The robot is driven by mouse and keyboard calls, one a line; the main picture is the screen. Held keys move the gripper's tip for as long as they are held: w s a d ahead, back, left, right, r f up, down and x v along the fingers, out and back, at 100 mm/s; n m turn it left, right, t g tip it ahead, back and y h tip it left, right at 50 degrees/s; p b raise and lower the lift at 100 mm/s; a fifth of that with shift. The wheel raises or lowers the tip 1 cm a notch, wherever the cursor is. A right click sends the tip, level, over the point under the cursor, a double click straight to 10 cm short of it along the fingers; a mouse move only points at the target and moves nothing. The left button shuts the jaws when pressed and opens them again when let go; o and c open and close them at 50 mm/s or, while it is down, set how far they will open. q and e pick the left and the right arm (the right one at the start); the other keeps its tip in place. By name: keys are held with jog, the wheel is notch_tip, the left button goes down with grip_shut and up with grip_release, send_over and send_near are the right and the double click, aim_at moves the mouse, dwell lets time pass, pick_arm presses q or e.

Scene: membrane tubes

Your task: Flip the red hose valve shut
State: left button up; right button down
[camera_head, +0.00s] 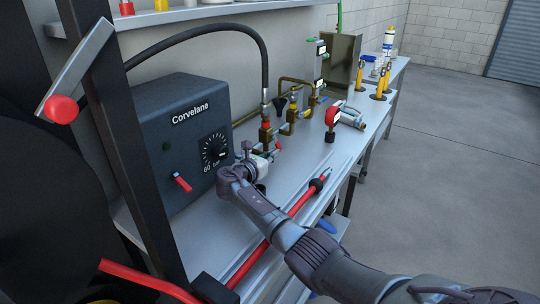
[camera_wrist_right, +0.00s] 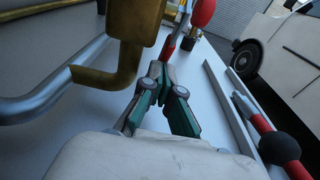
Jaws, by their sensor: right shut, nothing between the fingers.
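The red valve handle (camera_head: 278,147) shows as a small red piece by the brass fittings on the bench in the head view. In the right wrist view a narrow red lever (camera_wrist_right: 166,47) lies just beyond my fingertips, next to a brass body (camera_wrist_right: 138,18); whether they touch is unclear. My right gripper (camera_head: 268,156) reaches in from the lower right beside the brass fittings. Its green-sided fingers (camera_wrist_right: 163,76) are together and empty in the wrist view. My left gripper is not in view.
The dark Corvelane box (camera_head: 185,140) stands left of my gripper, with a dial and red switch. Brass pipework (camera_head: 288,115) stands behind.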

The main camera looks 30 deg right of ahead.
jog(key=shift+r+p+x, duration=0.15)
jog(key=shift+p+x, duration=0.1)
jog(key=shift+x, duration=0.4)
jog(key=shift+r+p+x, duration=0.15)
jog(key=shift+p+x, duration=0.05)
jog(key=shift+x, duration=0.5)
jog(key=shift+d, duration=0.15)
jog(key=shift+a, duration=0.3)
jog(key=v, duration=0.7)
jog(key=shift+r, duration=0.1)
